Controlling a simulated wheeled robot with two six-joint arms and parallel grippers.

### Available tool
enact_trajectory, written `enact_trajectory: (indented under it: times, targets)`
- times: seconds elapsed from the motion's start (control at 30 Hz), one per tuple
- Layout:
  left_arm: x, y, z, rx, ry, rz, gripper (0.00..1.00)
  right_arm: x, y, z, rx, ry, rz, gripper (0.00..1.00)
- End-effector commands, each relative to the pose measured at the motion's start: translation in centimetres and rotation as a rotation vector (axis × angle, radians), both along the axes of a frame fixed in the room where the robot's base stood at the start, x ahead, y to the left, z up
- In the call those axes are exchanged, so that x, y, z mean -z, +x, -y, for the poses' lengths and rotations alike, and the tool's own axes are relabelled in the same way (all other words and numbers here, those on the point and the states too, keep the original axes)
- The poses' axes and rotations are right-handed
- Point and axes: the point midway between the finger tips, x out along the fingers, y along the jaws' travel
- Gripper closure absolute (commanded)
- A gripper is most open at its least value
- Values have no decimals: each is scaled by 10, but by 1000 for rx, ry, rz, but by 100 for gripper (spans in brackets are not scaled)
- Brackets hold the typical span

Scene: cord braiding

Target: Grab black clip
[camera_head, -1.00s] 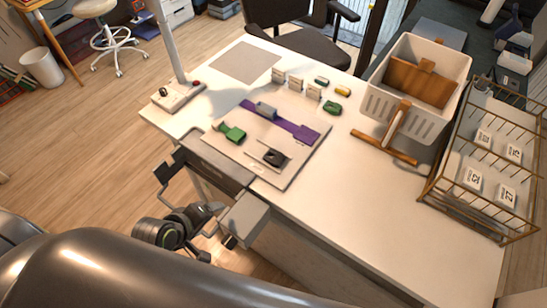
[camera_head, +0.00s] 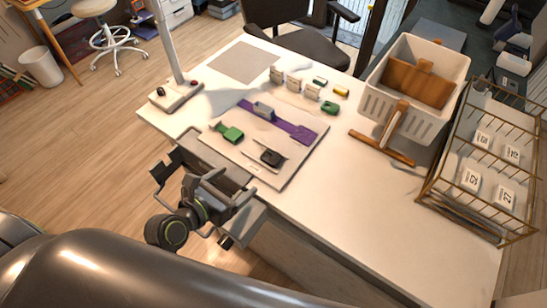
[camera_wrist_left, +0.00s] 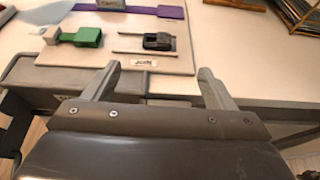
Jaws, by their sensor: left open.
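The black clip (camera_head: 271,157) lies on the near right part of the pale board (camera_head: 287,181), between thin grey strips. In the left wrist view the black clip (camera_wrist_left: 158,41) is straight beyond my fingers, near the upper middle. My left gripper (camera_head: 222,188) is open and empty at the table's near edge, short of the board and apart from the clip. Its two fingers (camera_wrist_left: 157,76) show spread in the left wrist view. My right gripper is not in view.
A green clip (camera_head: 231,134) and a purple strip (camera_head: 299,131) with a grey block lie on the same board. Small grey, green and yellow pieces stand behind it. A white basket (camera_head: 378,107) and wire rack (camera_head: 432,201) are at right. The front right tabletop is clear.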

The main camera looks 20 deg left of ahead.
Motion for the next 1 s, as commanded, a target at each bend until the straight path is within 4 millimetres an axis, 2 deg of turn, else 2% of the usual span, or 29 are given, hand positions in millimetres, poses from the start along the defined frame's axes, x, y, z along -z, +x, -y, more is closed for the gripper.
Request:
enact_trajectory:
  times: [0.5,0.87,1.0]
  targets:
    - [38,87,32,2,0,0,22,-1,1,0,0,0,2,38]
    - [51,109,39,2,3,0,22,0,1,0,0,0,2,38]
    - [62,124,41,2,3,-1,22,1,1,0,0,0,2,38]
